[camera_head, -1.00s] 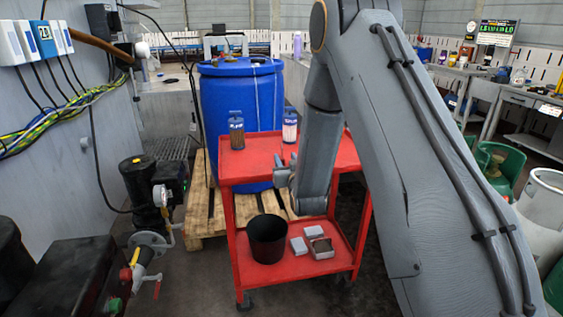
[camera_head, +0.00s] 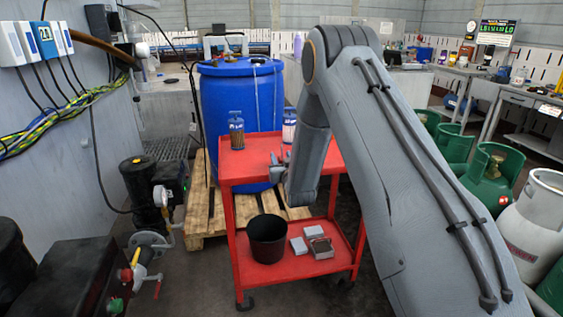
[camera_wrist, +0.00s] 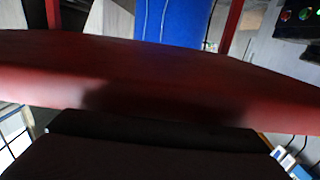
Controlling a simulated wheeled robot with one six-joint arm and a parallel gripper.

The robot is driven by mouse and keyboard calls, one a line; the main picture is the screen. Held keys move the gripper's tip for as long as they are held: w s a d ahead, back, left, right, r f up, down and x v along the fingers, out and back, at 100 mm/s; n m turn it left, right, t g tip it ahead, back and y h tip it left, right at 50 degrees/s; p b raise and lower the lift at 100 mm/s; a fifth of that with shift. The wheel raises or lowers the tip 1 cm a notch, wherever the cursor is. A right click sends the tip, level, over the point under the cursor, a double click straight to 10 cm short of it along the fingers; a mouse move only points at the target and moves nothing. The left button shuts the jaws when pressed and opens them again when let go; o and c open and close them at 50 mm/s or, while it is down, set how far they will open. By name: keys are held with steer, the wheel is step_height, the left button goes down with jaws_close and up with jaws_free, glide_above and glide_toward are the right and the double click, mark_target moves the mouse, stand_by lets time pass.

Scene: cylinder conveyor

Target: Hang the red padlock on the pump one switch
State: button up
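My gripper (camera_head: 276,168) is at the near edge of the red cart's top tray, small and partly hidden by my forearm. A broad red surface (camera_wrist: 160,70) fills the middle of the wrist view, very close, with a dark block below it. I cannot tell whether it is the padlock or part of the cart. No padlock is recognisable in the head view. I cannot make out which device is the pump one switch; white-and-blue boxes (camera_head: 38,42) with cables are on the left wall, and a black unit with a gauge (camera_head: 143,193) stands below.
The red cart (camera_head: 250,170) carries two blue-marked containers (camera_head: 236,130) on top, and a black bin (camera_head: 267,238) and grey boxes (camera_head: 310,243) below. A blue barrel (camera_head: 225,95) stands on a pallet behind. Green gas cylinders (camera_head: 492,178) are at right.

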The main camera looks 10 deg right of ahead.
jaws_close()
